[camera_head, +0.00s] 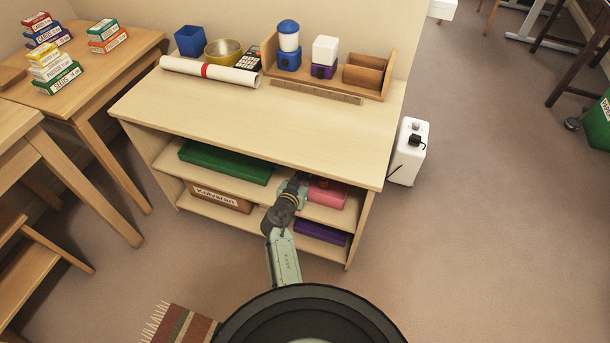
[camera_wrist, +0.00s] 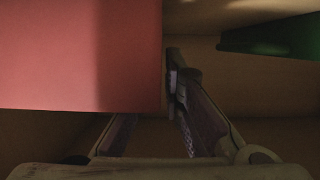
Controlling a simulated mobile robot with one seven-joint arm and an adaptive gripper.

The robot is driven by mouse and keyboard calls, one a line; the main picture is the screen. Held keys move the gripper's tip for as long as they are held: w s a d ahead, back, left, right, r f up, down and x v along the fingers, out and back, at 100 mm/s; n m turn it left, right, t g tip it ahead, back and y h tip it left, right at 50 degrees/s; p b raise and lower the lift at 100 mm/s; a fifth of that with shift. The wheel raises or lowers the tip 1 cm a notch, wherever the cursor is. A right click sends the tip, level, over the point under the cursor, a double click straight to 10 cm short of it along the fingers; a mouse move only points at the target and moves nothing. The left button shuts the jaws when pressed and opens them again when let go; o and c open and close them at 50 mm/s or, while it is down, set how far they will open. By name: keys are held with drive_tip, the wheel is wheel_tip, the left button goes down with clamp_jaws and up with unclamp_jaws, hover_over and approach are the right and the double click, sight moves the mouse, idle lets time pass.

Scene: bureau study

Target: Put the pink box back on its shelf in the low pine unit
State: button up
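The pink box (camera_head: 326,193) lies on the middle shelf of the low pine unit (camera_head: 250,115), at the right end of that shelf. In the wrist view the pink box (camera_wrist: 80,55) fills the upper left, close to the camera. My gripper (camera_head: 301,184) reaches inside the unit at the left end of the box. In the wrist view my gripper (camera_wrist: 150,110) shows one finger just right of the box's edge. The other finger is partly hidden behind the box. The fingers look apart, but whether they press on the box is hidden.
A green box (camera_head: 225,162) lies left on the same shelf; it also shows in the wrist view (camera_wrist: 275,38). Below are a labelled brown box (camera_head: 220,198) and a purple box (camera_head: 320,232). A white appliance (camera_head: 409,150) stands right of the unit. Floor in front is mostly clear.

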drive_tip(key=shift+o, duration=1.4)
drive_tip(key=shift+r, duration=0.1)
drive_tip(key=shift+r, duration=0.1)
drive_tip(key=b+v, duration=0.1)
drive_tip(key=v, duration=1)
drive_tip(key=shift+s+a+r, duration=0.1)
drive_tip(key=shift+s, duration=0.35)
